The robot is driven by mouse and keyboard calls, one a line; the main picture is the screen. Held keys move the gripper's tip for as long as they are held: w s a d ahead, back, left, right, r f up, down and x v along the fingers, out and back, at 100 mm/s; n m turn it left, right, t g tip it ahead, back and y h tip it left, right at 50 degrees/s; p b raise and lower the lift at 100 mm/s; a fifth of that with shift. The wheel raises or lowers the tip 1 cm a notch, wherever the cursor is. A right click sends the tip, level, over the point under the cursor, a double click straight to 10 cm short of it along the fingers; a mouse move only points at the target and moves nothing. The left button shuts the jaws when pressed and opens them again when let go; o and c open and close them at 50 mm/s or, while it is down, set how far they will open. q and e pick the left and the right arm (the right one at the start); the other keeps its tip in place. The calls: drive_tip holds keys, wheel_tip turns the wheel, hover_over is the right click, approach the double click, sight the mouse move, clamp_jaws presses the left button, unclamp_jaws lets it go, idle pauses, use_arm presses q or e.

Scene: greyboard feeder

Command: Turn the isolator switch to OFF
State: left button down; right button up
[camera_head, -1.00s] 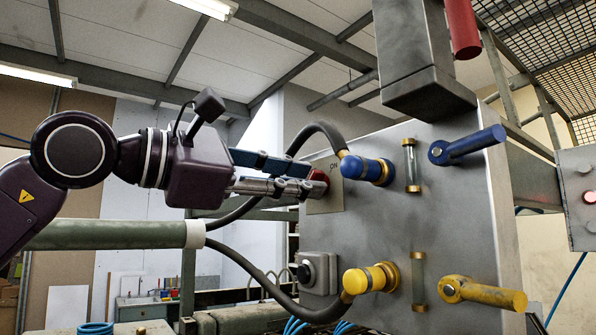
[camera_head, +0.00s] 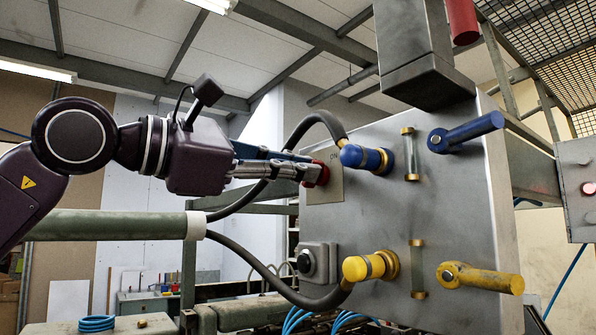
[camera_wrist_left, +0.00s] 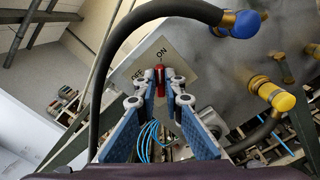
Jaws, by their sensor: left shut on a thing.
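The isolator switch has a red handle (camera_head: 321,173) on a pale square plate (camera_head: 334,188) on the grey cabinet's left side. My left gripper (camera_head: 312,173) reaches it from the left and is shut on the handle. In the left wrist view the red handle (camera_wrist_left: 159,75) shows between the fingertips (camera_wrist_left: 160,92). The plate (camera_wrist_left: 182,68) there bears the words ON and OFF. My right gripper is not in view.
A black hose curves behind the gripper to a blue coupling (camera_head: 362,158); another reaches a yellow coupling (camera_head: 368,267). A black rotary knob (camera_head: 306,262) sits below the plate. Blue (camera_head: 465,132) and yellow (camera_head: 480,278) levers stick out at right. A green pipe (camera_head: 115,225) runs under my arm.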

use_arm(q)
drive_tip(key=shift+w+a+f+n+b, duration=0.15)
drive_tip(key=shift+n+b, duration=1.05)
drive_tip(key=shift+n, duration=1.55)
drive_tip(key=shift+w+r+n+b, duration=0.1)
drive_tip(key=shift+n+b, duration=1.15)
drive_tip(key=shift+n, duration=1.55)
drive_tip(key=shift+w+a+f+n+b, duration=0.15)
drive_tip(key=shift+n+b, duration=1.05)
drive_tip(key=shift+n, duration=1.55)
drive_tip(key=shift+r, duration=0.1)
drive_tip(key=c, duration=2)
unclamp_jaws()
drive_tip(key=shift+c, duration=0.2)
drive_tip(key=v, duration=1.2)
